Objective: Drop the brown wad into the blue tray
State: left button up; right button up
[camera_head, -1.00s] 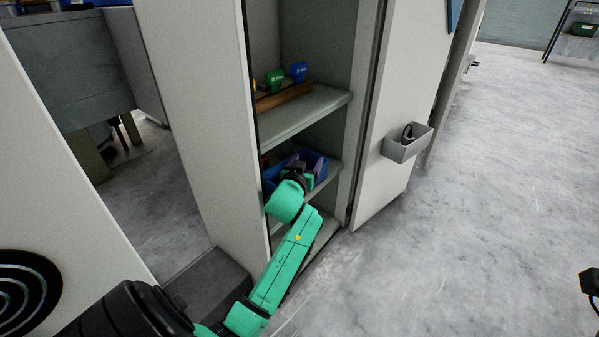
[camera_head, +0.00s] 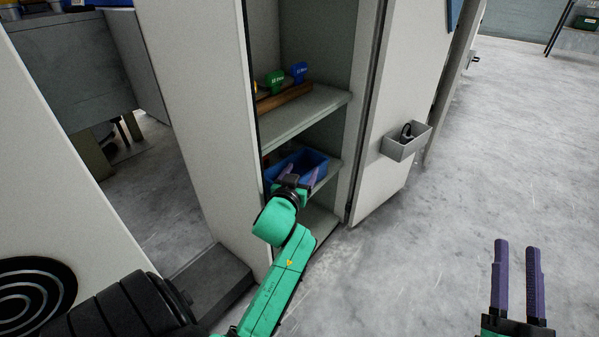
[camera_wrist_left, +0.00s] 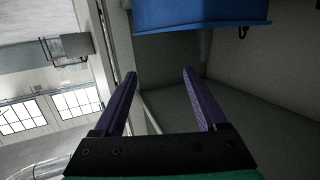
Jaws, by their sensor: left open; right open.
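The blue tray (camera_head: 312,160) sits on a lower shelf inside the open cabinet. My left gripper (camera_head: 300,173) is open, its purple fingers in front of the tray. In the left wrist view the blue tray (camera_wrist_left: 200,14) fills the top edge, and nothing is between the open left fingers (camera_wrist_left: 160,72). I cannot make out the brown wad for certain; a small brownish patch (camera_head: 266,161) shows by the tray's left end, partly behind the cabinet edge. Much of the tray's inside is hidden. My right gripper (camera_head: 516,245) is open and empty over the floor at lower right.
The shelf above (camera_head: 305,118) holds a brown bar with a green-topped thing (camera_head: 275,80) and a blue-topped thing (camera_head: 298,71). The cabinet's side panel (camera_head: 190,110) and open door (camera_head: 375,185) flank the shelves. A grey bin (camera_head: 404,147) hangs on the door. The floor at right is clear.

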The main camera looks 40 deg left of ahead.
pick_arm(q)
jog(key=shift+s+d+r, duration=0.15)
jog(key=shift+s+d, duration=0.05)
jog(key=shift+s, duration=0.4)
pick_arm(e)
jog(key=shift+g+h, duration=0.3)
jog(key=shift+g, duration=0.3)
jog(key=f, duration=0.4)
jog(key=shift+a+f, duration=0.1)
jog(key=shift+a, duration=0.15)
